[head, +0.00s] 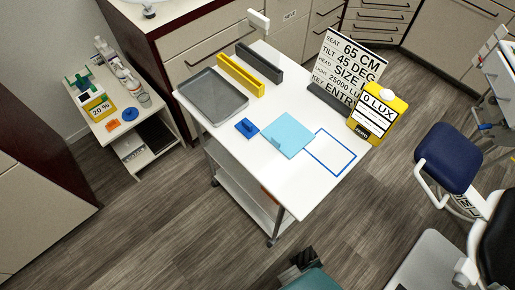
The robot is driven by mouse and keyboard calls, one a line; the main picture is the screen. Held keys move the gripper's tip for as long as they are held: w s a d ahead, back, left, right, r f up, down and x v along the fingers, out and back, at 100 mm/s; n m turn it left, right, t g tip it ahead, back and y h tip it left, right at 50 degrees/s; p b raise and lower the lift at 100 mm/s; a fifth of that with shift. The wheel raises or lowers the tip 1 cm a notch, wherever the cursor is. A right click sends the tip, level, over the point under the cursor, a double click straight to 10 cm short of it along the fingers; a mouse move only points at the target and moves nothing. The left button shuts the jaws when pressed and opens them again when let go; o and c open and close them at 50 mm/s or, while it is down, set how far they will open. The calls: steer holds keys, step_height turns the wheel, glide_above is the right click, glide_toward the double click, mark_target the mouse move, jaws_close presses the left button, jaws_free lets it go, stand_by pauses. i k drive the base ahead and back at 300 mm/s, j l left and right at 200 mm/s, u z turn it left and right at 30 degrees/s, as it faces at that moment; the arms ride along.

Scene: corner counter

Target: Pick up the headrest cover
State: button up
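A flat light-blue square sheet (287,134), which looks like the headrest cover, lies on the white cart top (288,185). It lies between a small dark-blue block (247,128) and a blue-outlined white rectangle (331,153). Nothing covers it. A dark part with a teal piece behind it at the bottom edge appears to be my gripper (298,262). It is in front of the cart, well apart from the sheet. Its fingers are too small and dark to tell open from shut.
The cart also holds a grey tray (212,96), a yellow bar (240,75), a dark bar (259,62), a text sign (346,68) and a yellow container (377,114). A low side table (140,130) stands left. A chair with navy pad (448,157) stands right.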

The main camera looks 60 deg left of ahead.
mark_target(288, 134)
steer(key=l+u, duration=0.1)
steer(key=u, duration=0.15)
steer(key=k+l+u, duration=0.1)
steer(key=u, duration=0.15)
steer(key=j+u, duration=0.1)
steer(key=u, duration=0.2)
steer(key=i+j+u, duration=0.1)
steer(key=u, duration=0.35)
steer(key=i+u, duration=0.2)
steer(key=u, duration=0.25)
steer(key=i+u, duration=0.15)
steer(key=u, duration=0.3)
